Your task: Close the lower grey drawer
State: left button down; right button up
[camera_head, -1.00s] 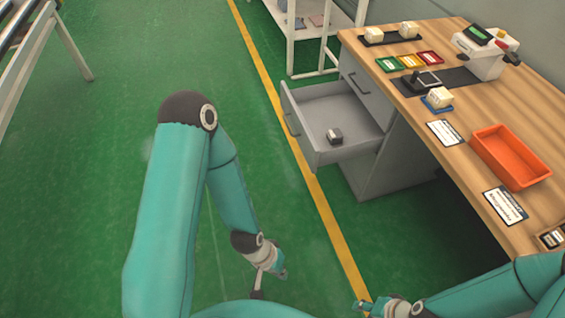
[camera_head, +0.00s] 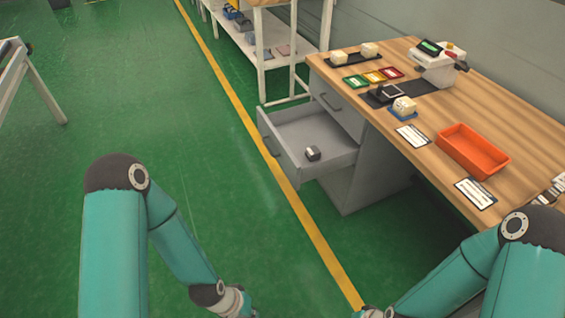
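The lower grey drawer (camera_head: 284,166) stands pulled out from the grey cabinet (camera_head: 354,190) under the wooden workbench. Its handle is on the front panel, which faces left. A small dark block with a pale label (camera_head: 312,153) lies inside the drawer. My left gripper is at the bottom edge, mostly cut off, below and left of the drawer and apart from it. My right gripper is also at the bottom edge, mostly cut off, well away from the drawer. The fingers of both are out of frame.
The upper drawer (camera_head: 331,106) is shut. The workbench top (camera_head: 505,120) holds an orange tray (camera_head: 473,151), small coloured trays and a white device (camera_head: 440,65). A white shelf rack (camera_head: 262,60) stands behind the drawer. The green floor left of the drawer is clear.

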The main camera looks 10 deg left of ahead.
aim_at(287, 132)
jog(key=u, duration=0.05)
jog(key=i, duration=1)
jog(key=z, duration=0.05)
